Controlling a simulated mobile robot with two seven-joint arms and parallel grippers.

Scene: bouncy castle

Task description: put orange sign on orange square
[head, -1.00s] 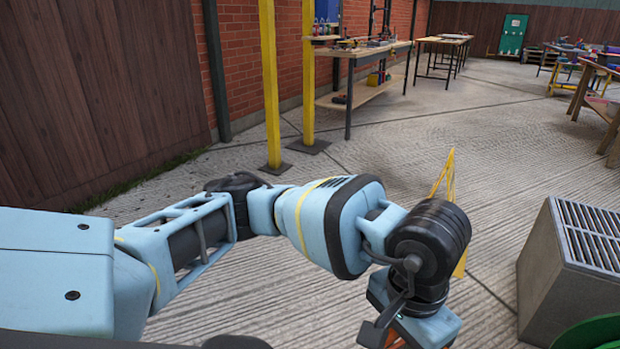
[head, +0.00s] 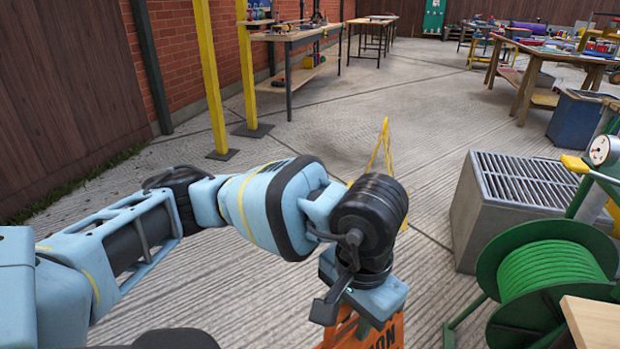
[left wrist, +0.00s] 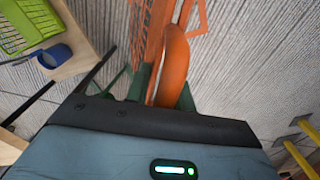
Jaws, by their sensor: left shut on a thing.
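The orange sign (head: 388,336) hangs below my left wrist at the bottom edge of the head view, with dark lettering and its lower part cut off. My left gripper (left wrist: 163,88) is shut on the sign's orange upper edge (left wrist: 175,55), between its green fingers in the left wrist view. In the head view the wrist hides most of the grip. Thin orange lines (left wrist: 201,18) show beside the sign in the left wrist view; I cannot tell if they are the orange square on the ground. My right gripper is not in view.
A yellow folding sign (head: 386,145) stands behind my left wrist. A grey grated box (head: 480,215) and a green hose reel (head: 550,270) stand at right. Workbenches (head: 290,38) line the brick wall.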

